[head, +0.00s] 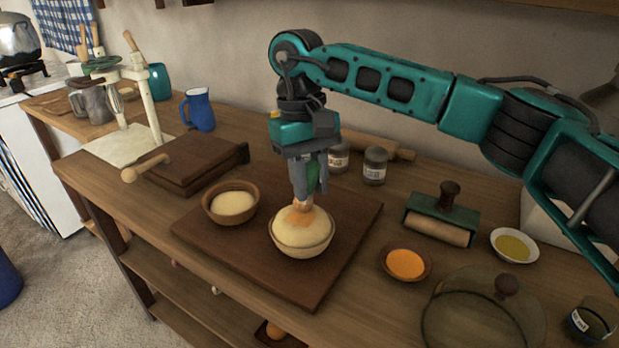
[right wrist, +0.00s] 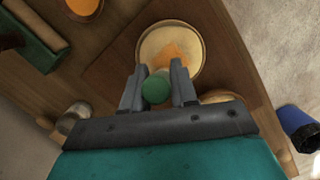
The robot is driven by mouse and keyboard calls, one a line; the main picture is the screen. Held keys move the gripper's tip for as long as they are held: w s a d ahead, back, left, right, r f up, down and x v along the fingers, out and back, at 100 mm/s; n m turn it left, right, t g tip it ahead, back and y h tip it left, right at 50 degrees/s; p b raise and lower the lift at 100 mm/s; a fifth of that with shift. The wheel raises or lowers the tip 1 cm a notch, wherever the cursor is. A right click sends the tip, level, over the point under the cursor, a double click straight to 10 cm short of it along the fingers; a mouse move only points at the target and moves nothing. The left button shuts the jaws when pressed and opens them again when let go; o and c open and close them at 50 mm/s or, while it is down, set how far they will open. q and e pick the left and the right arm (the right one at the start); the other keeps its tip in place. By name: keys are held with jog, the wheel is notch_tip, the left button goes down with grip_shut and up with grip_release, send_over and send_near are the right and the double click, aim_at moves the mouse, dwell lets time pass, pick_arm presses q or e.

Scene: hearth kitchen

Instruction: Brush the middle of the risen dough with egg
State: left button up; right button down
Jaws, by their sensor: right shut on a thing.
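The risen dough (head: 290,228) domes up in a wooden bowl (head: 303,249) on a dark board. An orange egg patch marks its top, and it also shows in the right wrist view (right wrist: 173,52). My right gripper (head: 309,180) points down above the dough, shut on the green handle of a brush (right wrist: 156,88). The brush's pale tip (head: 302,205) is at the top of the dough and appears to touch it. The small bowl of orange egg (head: 406,264) stands to the right of the board. My left gripper is not in view.
A second bowl (head: 232,206) with a pale filling sits left of the dough. A roller (head: 440,231), a dish of yellow liquid (head: 513,246) and a glass lid (head: 480,315) stand to the right. Jars (head: 375,166) stand behind. The board's front part is bare.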

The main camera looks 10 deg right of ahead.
jog(key=shift+s+a, duration=0.9)
jog(key=shift+s, duration=0.15)
jog(key=shift+w+d+f, duration=0.1)
jog(key=shift+w+d, duration=0.95)
jog(key=shift+w, duration=0.15)
jog(key=shift+r+p, duration=2.15)
jog(key=shift+r, duration=0.9)
jog(key=shift+r, duration=0.1)
jog(key=shift+r+p, duration=1.3)
jog(key=shift+r, duration=0.15)
